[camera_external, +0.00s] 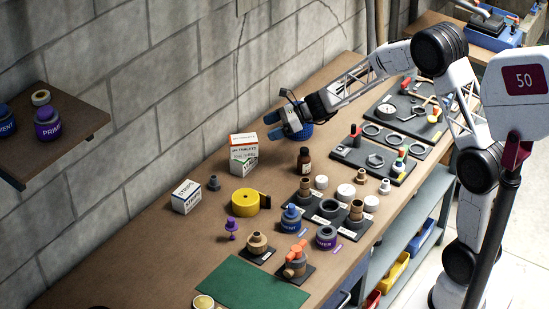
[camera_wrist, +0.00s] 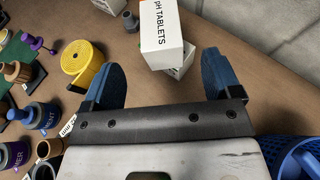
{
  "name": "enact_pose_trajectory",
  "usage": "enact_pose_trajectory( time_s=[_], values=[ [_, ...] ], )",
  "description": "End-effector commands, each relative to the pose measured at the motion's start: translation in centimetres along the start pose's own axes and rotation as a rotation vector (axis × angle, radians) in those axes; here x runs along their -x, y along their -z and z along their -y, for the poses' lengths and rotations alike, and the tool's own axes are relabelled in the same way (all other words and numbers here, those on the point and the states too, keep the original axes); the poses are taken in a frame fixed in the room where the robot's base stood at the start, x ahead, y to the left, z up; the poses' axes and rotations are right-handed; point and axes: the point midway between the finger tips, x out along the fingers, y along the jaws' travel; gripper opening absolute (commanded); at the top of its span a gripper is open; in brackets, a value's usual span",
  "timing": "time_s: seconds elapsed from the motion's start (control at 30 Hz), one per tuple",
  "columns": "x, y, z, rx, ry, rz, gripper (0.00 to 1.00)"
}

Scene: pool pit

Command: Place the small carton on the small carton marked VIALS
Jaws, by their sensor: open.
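A small white carton lettered pH TABLETS (camera_external: 243,141) sits on top of another small white carton (camera_external: 245,167), near the wall. In the wrist view the pH TABLETS carton (camera_wrist: 162,28) is ahead, between the finger lines, with the lower carton (camera_wrist: 181,67) partly hidden under it and turned at an angle. A third small carton, lettered STRIPS (camera_external: 186,196), lies on the bench to the left. I cannot read VIALS on any carton. My gripper (camera_external: 277,126) is open and empty, to the right of the stack; its blue fingers (camera_wrist: 160,72) show apart in the wrist view.
A yellow tape roll (camera_external: 245,202), grey fitting (camera_external: 214,183) and brown bottle (camera_external: 304,160) stand near the stack. Several jars and fittings crowd the bench's front. A green mat (camera_external: 252,282) lies at the near end. Bare bench lies between the STRIPS carton and the wall.

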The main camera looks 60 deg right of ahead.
Motion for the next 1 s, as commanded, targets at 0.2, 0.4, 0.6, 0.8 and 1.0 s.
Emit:
enact_pose_trajectory(
  time_s=[0.2, 0.4, 0.6, 0.8, 1.0],
  values=[
    [2.0, 0.0, 0.0, -0.001, 0.000, 0.001, 0.84],
    [2.4, 0.0, 0.0, -0.001, -0.001, 0.000, 0.84],
    [2.4, 0.0, 0.0, -0.001, -0.001, 0.000, 0.84],
    [2.3, 0.0, 0.0, 0.000, -0.001, 0.000, 0.84],
    [2.4, -0.1, -0.3, 0.009, -0.005, -0.003, 0.84]
  ],
)
